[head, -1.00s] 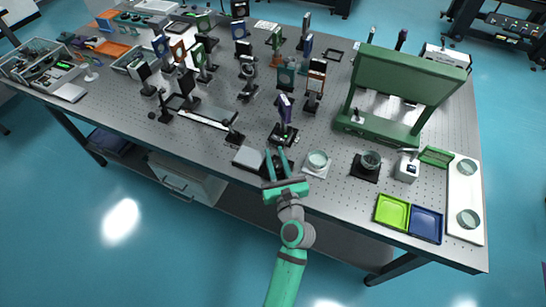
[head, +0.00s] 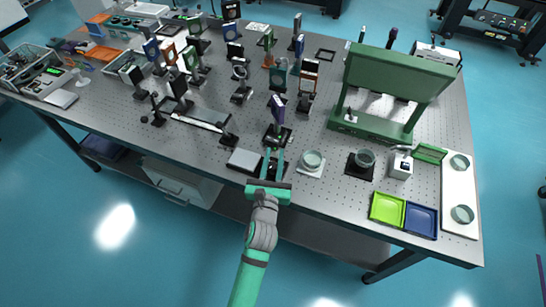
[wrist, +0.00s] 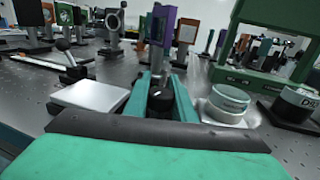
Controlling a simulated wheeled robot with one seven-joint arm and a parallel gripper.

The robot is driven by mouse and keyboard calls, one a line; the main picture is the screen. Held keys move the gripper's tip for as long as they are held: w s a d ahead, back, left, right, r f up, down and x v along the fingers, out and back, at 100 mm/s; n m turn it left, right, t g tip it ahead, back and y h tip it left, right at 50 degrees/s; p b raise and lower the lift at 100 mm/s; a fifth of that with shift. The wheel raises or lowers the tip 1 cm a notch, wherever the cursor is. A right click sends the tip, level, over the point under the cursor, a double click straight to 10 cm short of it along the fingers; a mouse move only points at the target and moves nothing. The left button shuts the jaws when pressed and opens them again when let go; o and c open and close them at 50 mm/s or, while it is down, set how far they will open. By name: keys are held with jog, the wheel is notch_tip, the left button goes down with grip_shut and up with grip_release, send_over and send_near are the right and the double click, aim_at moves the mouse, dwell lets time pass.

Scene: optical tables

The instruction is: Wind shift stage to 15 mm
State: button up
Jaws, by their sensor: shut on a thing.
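The shift stage (head: 277,135) stands near the front edge of the optical table, with a purple-framed optic (head: 278,109) upright on it. The purple optic (wrist: 163,27) also shows in the wrist view, above my gripper. My gripper (head: 274,160) reaches in from the front edge, at the stage's near side. In the wrist view my gripper (wrist: 162,93) has its two green fingers on either side of a round black knob (wrist: 160,100), shut on it. The stage's scale cannot be read in either view, and much of the stage is hidden behind the fingers and knob.
A grey flat box (head: 244,160) lies close left of my gripper. A green frame (head: 398,75) stands at the back right.

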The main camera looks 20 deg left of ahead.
aim_at(269, 171)
jog(key=shift+d+f+m+h, duration=0.1)
jog(key=shift+d+m+h, duration=0.1)
jog(key=shift+m+h, duration=0.4)
jog(key=shift+d+m+h, duration=0.15)
jog(key=shift+m+h, duration=0.15)
jog(key=shift+h, duration=0.5)
jog(key=shift+d+m+h, duration=0.15)
jog(key=shift+m+h, duration=0.35)
jog(key=shift+h, duration=0.3)
jog(key=shift+d+m+h, duration=0.15)
jog(key=shift+m+h, duration=0.35)
jog(key=shift+h, duration=0.3)
jog(key=shift+s+d+m+g+h, duration=0.1)
jog(key=shift+d+m+g+h, duration=0.15)
jog(key=shift+m+h, duration=0.65)
jog(key=shift+d+m+g+h, duration=0.2)
jog(key=shift+m+h, duration=0.3)
jog(key=shift+h, duration=0.7)
jog(key=shift+f+m+h, duration=0.1)
jog(key=shift+m+h, duration=0.2)
jog(key=shift+h, duration=0.1)
jog(key=o, duration=1)
jog(key=v, duration=1.1)
jog(key=shift+r, duration=0.25)
